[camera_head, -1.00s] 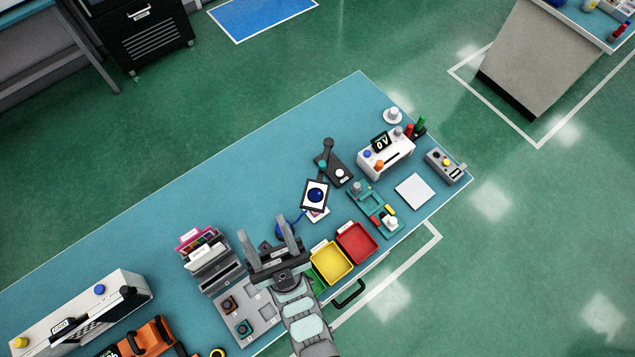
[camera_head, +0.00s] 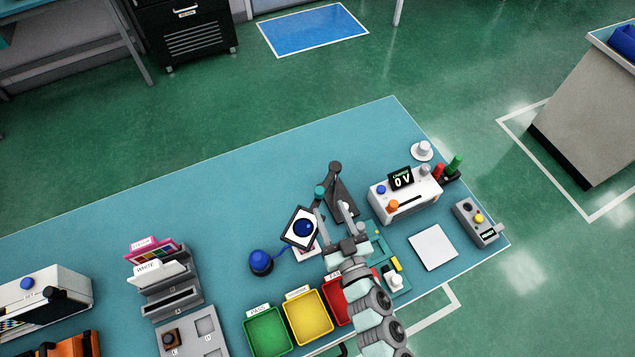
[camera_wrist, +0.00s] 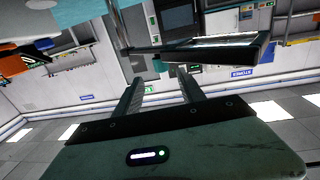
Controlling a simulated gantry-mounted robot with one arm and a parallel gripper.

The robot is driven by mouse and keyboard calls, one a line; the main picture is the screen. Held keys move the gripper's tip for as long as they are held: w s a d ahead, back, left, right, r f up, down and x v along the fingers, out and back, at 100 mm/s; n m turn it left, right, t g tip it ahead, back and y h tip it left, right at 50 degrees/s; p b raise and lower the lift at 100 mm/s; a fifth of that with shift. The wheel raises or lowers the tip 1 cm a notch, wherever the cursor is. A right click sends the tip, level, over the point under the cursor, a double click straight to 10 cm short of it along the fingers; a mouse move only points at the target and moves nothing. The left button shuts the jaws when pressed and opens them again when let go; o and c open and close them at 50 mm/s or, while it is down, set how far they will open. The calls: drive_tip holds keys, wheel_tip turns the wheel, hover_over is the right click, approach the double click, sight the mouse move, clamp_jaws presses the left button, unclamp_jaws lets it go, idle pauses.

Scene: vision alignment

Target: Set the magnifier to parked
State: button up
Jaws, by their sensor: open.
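In the wrist view the magnifier head (camera_wrist: 215,49) is a dark flat frame seen nearly edge-on, just beyond the fingertips. My gripper (camera_head: 332,211) is open and empty, with its fingers overlapping the space between head and base in the head view. The wrist view also shows both fingers (camera_wrist: 160,77) apart. Whether a finger touches the magnifier I cannot tell.
A blue round object (camera_head: 262,262) with a cord lies left of the head. Green (camera_head: 268,332), yellow (camera_head: 308,316) and red bins stand in front. A white meter (camera_head: 405,193) and a teal fixture (camera_head: 378,250) stand right. The table's back left is clear.

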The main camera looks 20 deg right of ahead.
sight(320, 193)
drive_tip(key=w, duration=0.9)
drive_tip(key=shift+w+r, duration=0.2)
drive_tip(key=shift+w+d+f, duration=0.1)
drive_tip(key=shift+w, duration=0.5)
drive_tip(key=shift+c, duration=0.2)
clamp_jaws()
idle(0.4)
